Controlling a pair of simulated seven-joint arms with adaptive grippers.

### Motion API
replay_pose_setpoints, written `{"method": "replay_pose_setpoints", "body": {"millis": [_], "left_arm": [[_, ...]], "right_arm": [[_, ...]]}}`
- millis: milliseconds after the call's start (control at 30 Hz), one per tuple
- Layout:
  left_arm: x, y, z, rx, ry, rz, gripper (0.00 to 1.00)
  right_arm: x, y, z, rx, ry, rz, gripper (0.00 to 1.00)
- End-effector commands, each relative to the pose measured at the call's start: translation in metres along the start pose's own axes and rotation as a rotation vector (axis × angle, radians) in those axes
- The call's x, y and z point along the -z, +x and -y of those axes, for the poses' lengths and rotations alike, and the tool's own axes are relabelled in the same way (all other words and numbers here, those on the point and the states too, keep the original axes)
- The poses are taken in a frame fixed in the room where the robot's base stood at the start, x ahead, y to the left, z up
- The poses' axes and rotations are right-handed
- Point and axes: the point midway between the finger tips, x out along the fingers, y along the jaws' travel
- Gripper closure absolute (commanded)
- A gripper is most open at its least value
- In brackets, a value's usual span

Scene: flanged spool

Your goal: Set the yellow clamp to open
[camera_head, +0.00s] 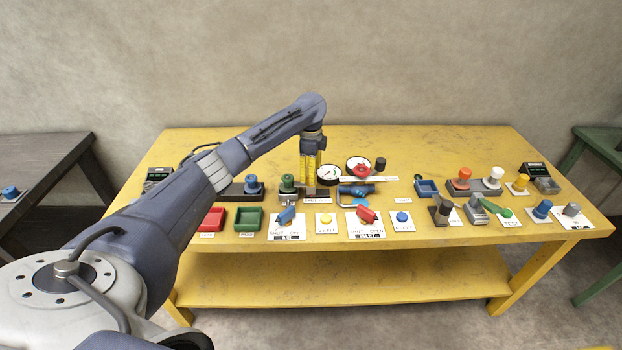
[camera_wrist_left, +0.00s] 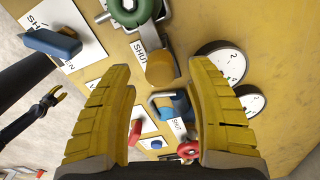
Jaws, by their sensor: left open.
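My left gripper (camera_head: 311,178) points down over the middle of the table, its yellow fingers hiding what lies behind them. A yellow rounded piece (camera_wrist_left: 160,68), apparently the clamp's handle end, shows ahead of the fingertips beside a SHUT label (camera_wrist_left: 142,50). It sits by a metal bracket, apart from the fingers. The clamp's full shape and setting are unclear. A small dark gripper with yellow fingertips (camera_wrist_left: 53,95), apparently my right one, shows at the left wrist view's edge, fingers parted.
A green round part (camera_head: 288,184) stands left of my gripper, and two white dials (camera_head: 330,173) stand to its right. A blue clamp (camera_head: 357,190) is close by. Blue (camera_head: 286,215) and red (camera_head: 366,214) levers line the front.

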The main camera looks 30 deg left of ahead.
Motion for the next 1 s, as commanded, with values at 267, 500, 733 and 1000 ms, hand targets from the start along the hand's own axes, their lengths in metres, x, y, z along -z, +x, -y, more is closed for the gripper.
{"method": "replay_pose_setpoints", "body": {"millis": [267,500,733,1000], "left_arm": [[0.000,0.025,0.000,-0.001,-0.001,0.000,0.45],[0.000,0.031,0.000,0.000,-0.001,-0.001,0.45],[0.000,0.031,0.000,0.000,-0.001,-0.001,0.43],[0.000,0.031,0.000,0.000,-0.001,0.000,0.74]], "right_arm": [[0.000,0.000,0.000,0.000,0.000,0.000,0.56],[0.000,0.000,0.000,0.000,0.000,0.000,0.56],[0.000,0.000,0.000,0.000,0.000,0.000,0.56],[0.000,0.000,0.001,0.001,0.000,0.000,0.56]]}}
